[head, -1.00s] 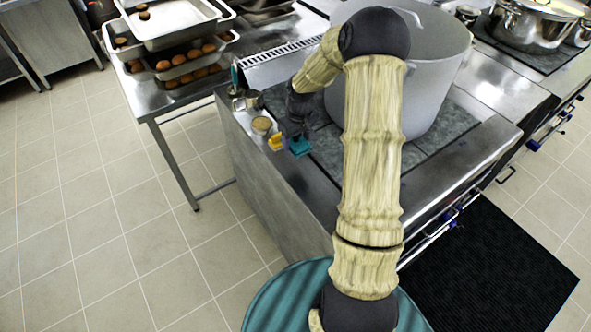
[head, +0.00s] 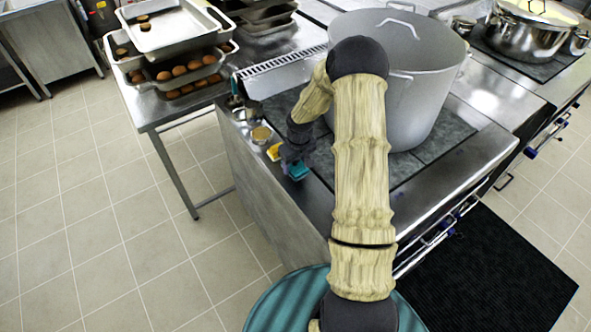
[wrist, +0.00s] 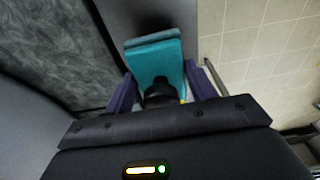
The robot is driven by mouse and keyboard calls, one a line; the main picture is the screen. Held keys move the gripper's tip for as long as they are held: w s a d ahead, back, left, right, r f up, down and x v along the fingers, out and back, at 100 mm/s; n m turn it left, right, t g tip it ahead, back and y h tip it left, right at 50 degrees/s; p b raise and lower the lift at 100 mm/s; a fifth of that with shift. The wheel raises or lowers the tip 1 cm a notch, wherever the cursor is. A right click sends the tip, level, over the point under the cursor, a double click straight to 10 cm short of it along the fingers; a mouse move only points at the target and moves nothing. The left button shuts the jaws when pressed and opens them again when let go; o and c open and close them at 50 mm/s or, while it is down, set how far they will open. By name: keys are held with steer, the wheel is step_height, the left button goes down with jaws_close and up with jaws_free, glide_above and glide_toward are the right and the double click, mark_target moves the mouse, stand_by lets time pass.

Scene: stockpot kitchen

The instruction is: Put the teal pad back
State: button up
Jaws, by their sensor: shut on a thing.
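The teal pad (head: 298,172) is in my gripper (head: 293,160), near the left edge of the steel counter in the head view. In the wrist view the pad (wrist: 155,58) lies between the two purple fingers of my gripper (wrist: 160,75), which are shut on it. The pad's far end sticks out past the fingertips. I cannot tell whether the pad touches the counter.
A yellow item (head: 273,152) and a small round container (head: 261,134) stand just beyond the pad. The large grey stockpot (head: 413,100) is to the right on the dark cooktop. Trays of buns (head: 178,70) stand on the table at the back left. Tiled floor lies left of the counter.

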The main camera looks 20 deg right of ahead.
mark_target(296, 166)
step_height(296, 166, down, 4)
steer(key=shift+w+r+p, duration=0.15)
steer(key=shift+p, duration=0.25)
steer(key=shift+s+d, duration=0.15)
steer(key=shift+s, duration=0.1)
steer(key=o, duration=1)
steer(key=shift+w+a, duration=0.15)
steer(key=shift+a, duration=0.05)
steer(key=shift+c, duration=0.2)
steer(key=shift+d+r, duration=0.1)
steer(key=shift+r, duration=0.3)
steer(key=r, duration=0.3)
steer(key=s+r+b, duration=0.1)
steer(key=r, duration=0.3)
steer(key=r+b, duration=0.1)
steer(key=r, duration=0.3)
steer(key=shift+s+d+r, duration=0.1)
steer(key=shift+s+r, duration=0.05)
steer(key=shift+s, duration=0.2)
